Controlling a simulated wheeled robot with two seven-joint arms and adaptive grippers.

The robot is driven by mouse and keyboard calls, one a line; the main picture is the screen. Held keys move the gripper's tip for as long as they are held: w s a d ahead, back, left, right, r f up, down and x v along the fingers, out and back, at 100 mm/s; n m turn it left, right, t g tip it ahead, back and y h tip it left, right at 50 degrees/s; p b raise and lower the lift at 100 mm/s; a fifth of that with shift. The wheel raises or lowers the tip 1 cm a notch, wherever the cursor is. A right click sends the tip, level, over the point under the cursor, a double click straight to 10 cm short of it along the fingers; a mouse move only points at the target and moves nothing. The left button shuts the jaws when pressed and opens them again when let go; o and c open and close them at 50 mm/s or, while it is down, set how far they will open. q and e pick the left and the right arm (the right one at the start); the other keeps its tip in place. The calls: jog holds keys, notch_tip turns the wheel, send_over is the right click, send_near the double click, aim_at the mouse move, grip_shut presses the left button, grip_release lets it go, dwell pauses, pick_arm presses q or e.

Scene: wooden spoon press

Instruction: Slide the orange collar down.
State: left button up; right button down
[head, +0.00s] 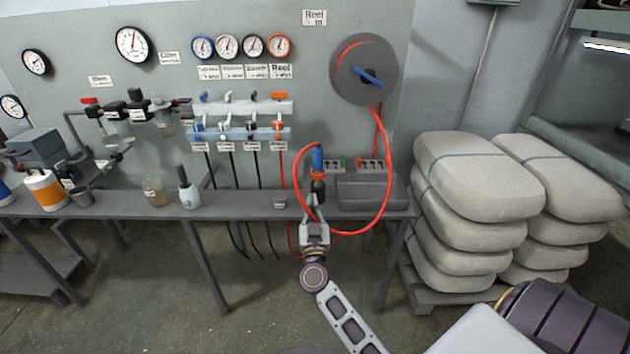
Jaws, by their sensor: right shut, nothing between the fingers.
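The orange collar (318,175) is a small ring on an upright coupling. A blue part (318,157) is above it and a black part (318,190) below it. A red hose (388,165) loops around the coupling. My right gripper (315,203) comes up from below in front of the bench, its fingers shut at the lower end of the black part, below the collar. It overlaps the black part in the picture; I cannot tell whether they touch. My left gripper is not in view.
A narrow grey bench (240,204) runs along the wall. A grey box (368,192) stands right of the coupling, with socket blocks (373,165) behind it. The hose reel (364,69) is above. A cup (190,196) and jar (154,192) stand left. Stacked sacks (470,185) are at right.

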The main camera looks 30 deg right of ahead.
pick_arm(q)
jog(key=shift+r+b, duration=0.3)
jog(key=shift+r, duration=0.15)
pick_arm(e)
jog(key=shift+s+d+r+m+h, duration=0.35)
jog(key=shift+d+r+m+h, duration=0.2)
jog(key=shift+r, duration=0.25)
jog(key=shift+w, duration=0.15)
jog(key=b, duration=0.1)
send_near(316, 166)
jog(key=x, duration=0.3)
jog(key=shift+x, duration=1.05)
jog(key=shift+w+d+r+b, duration=0.25)
jog(key=shift+w+r+b, duration=0.1)
jog(key=shift+w, duration=0.1)
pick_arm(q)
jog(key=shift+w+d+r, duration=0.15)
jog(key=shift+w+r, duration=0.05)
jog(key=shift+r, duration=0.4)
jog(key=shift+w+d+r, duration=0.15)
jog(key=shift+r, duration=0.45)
pick_arm(e)
jog(key=shift+w, duration=0.1)
jog(key=shift+f, duration=0.1)
